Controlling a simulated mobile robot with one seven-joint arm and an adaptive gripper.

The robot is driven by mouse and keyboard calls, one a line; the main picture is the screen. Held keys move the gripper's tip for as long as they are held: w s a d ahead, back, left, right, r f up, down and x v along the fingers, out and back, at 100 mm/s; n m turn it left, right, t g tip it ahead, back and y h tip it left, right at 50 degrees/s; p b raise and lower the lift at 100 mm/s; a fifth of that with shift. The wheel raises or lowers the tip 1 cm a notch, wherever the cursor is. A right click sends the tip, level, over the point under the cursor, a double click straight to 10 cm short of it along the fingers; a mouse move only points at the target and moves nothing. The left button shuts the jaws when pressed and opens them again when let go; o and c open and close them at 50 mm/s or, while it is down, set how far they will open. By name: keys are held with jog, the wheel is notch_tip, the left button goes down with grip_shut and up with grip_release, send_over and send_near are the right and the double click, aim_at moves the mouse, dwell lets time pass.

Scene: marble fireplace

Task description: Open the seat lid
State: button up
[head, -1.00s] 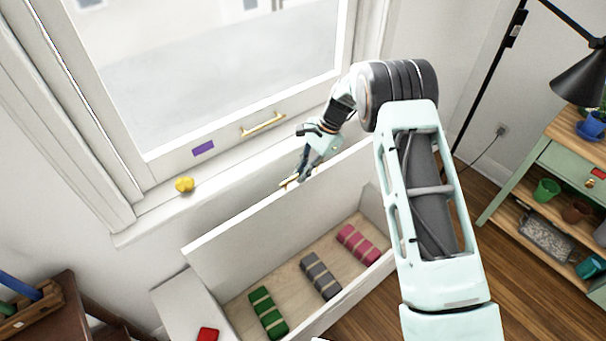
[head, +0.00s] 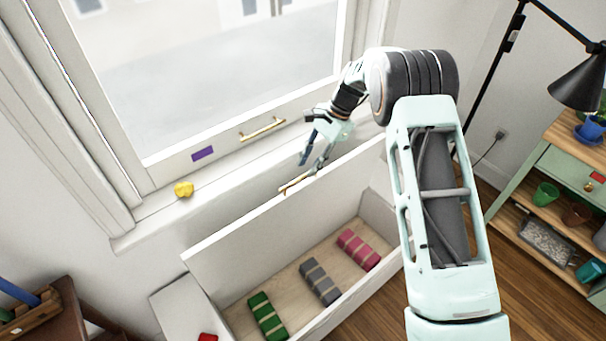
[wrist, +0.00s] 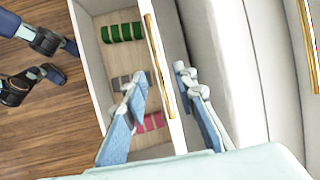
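The white seat lid (head: 270,225) stands raised, nearly upright, along the back of the window-seat box. Its brass handle (head: 298,182) is on the lid's top edge and shows as a long bar in the wrist view (wrist: 160,65). My gripper (head: 312,164) is open just above the lid edge by the handle. In the wrist view its two fingers (wrist: 158,85) are spread, one on each side of the lid edge, with nothing held between them. Inside the open box are a green roll (head: 268,316), a grey roll (head: 320,282) and a pink roll (head: 359,250).
The window sash has a brass handle (head: 262,129) and a purple tag (head: 203,153). A yellow lump (head: 184,189) sits on the sill. A red block (head: 208,337) is at the box's left end. A green shelf unit (head: 548,165) and black lamp (head: 580,80) stand at right.

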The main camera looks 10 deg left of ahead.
jog(key=v, duration=0.5)
jog(key=shift+w+d+r, duration=0.1)
jog(key=shift+d+r, duration=0.05)
jog(key=shift+r, duration=0.2)
